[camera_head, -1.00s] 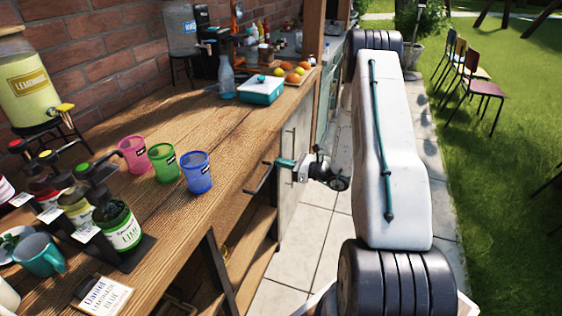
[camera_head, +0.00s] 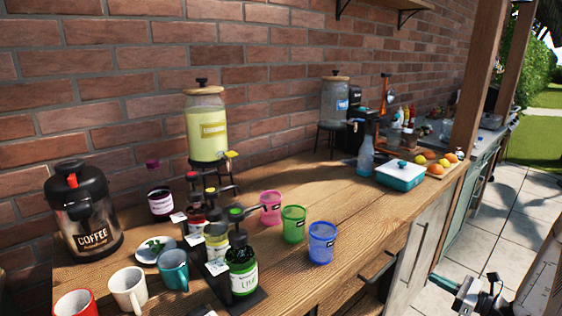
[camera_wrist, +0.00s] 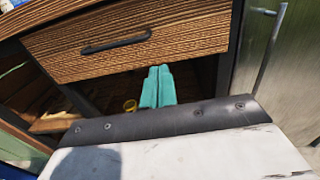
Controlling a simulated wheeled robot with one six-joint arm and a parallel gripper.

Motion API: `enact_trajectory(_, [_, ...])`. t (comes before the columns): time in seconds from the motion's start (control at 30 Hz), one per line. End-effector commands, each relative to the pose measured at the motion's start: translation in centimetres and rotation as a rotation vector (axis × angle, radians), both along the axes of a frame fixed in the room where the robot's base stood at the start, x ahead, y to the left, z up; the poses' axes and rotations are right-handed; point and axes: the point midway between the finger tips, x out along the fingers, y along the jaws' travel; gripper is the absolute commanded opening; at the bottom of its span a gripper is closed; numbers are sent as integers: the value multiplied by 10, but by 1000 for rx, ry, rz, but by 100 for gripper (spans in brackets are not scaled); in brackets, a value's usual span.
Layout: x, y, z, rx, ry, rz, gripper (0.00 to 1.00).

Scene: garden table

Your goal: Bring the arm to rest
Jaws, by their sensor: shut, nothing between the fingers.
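My gripper (camera_head: 445,284) is at the lower right of the head view, in front of the counter and apart from it. In the wrist view my gripper (camera_wrist: 158,72) shows as two teal fingers pressed together, with nothing between them. They point toward the wooden drawer front (camera_wrist: 180,38) with its dark bar handle (camera_wrist: 116,41) and the open shelf space below it. The drawer looks shut. Most of my arm lies outside the head view.
The wooden counter (camera_head: 345,205) bears pink (camera_head: 270,207), green (camera_head: 293,224) and blue (camera_head: 321,243) cups, syrup pumps, mugs, a coffee urn (camera_head: 84,212), a lemonade dispenser (camera_head: 206,128) and a teal box (camera_head: 400,175). A drawer handle (camera_head: 378,268) juts from the front. Paving (camera_head: 505,215) at right is clear.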

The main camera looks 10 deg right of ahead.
Motion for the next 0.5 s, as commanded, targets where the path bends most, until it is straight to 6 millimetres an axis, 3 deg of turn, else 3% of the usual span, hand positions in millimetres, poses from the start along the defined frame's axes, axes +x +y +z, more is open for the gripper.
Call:
enact_trajectory(0.13, [-25,33,-2,-36,43,153,0])
enact_trajectory(0.5, [-75,130,88,-381,24,737,0])
